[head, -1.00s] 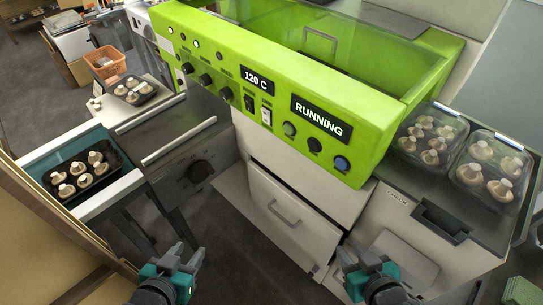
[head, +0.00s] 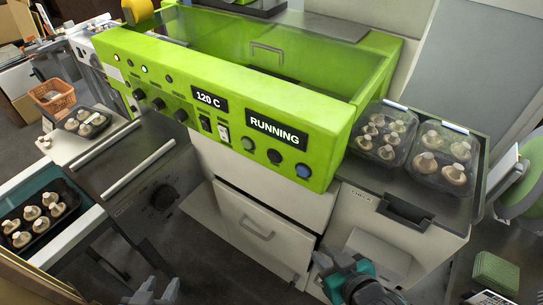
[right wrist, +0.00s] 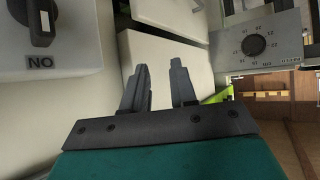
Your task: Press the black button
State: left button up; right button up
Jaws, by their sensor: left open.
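The black button (head: 274,157) is on the lower right of the green machine's front panel (head: 190,85), between a greenish button (head: 248,143) and a blue button (head: 303,171). It sits under the "RUNNING" display (head: 276,130). My left gripper (head: 155,288) is low in the head view, its fingers apart and empty, well below the panel. My right gripper (head: 326,264) is below and right of the buttons, apart from them. In the right wrist view its two fingers (right wrist: 160,85) are spread with nothing between them. The black button cannot be made out there.
Clear mushroom packs (head: 446,158) stand on the dark-topped unit at right. A black mushroom tray (head: 40,222) is at lower left, another (head: 88,122) farther back. A "120 C" display (head: 209,99), switches and black knobs (head: 158,104) share the panel. Floor shows between the units.

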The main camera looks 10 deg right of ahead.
grip_shut()
dwell(1.4)
